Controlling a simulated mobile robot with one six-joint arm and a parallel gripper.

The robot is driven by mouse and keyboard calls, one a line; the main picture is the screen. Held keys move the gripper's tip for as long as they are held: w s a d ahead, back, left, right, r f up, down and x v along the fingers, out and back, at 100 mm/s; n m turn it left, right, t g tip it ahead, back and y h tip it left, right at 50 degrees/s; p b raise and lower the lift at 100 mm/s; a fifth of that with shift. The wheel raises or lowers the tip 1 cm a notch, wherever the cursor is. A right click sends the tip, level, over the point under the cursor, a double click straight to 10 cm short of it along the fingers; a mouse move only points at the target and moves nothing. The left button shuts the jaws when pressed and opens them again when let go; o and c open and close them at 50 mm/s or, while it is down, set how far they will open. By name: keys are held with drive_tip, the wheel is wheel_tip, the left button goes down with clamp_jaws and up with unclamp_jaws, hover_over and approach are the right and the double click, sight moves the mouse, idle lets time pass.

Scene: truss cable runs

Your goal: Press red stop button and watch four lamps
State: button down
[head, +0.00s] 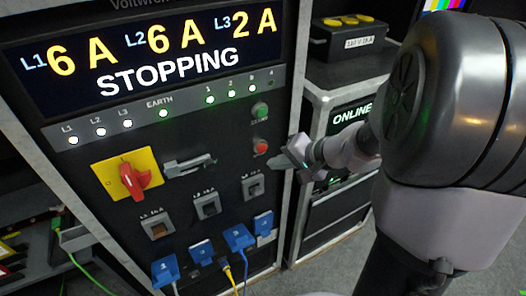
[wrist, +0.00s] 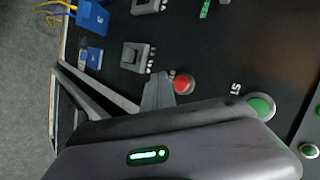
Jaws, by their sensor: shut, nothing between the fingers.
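The red stop button (head: 260,146) is on the black panel, below a green button (head: 260,110). My gripper (head: 278,162) is shut and empty, just right of and below the red button. In the wrist view the fingertips (wrist: 160,88) are close beside the red button (wrist: 183,84); I cannot tell whether they touch it. Of the four numbered lamps, lamp 1 (head: 210,100), lamp 2 (head: 231,94) and lamp 3 (head: 252,88) are lit; lamp 4 (head: 271,85) is dark. The display (head: 150,55) reads STOPPING, with L1 6 A, L2 6 A, L3 2 A.
The L1, L2 and L3 lamps (head: 101,132) glow white; the EARTH lamp (head: 164,114) glows green. A red rotary switch (head: 135,180) on a yellow plate and a row of blue plugs (head: 238,238) with cables sit lower. A rack marked ONLINE (head: 350,116) stands at right.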

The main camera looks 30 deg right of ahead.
drive_tip(key=shift+s, duration=1.25)
drive_tip(key=s+a+r+n+g+h+b, duration=0.1)
drive_tip(key=s+a+r+n, duration=0.1)
drive_tip(key=s+a, duration=0.5)
drive_tip(key=s+a+r+n+g+h+b, duration=0.1)
drive_tip(key=s+a+r+n+g, duration=0.1)
drive_tip(key=s+a, duration=0.6)
drive_tip(key=shift+a+r+n, duration=0.85)
drive_tip(key=shift+a+n, duration=0.05)
drive_tip(key=shift+n, duration=0.2)
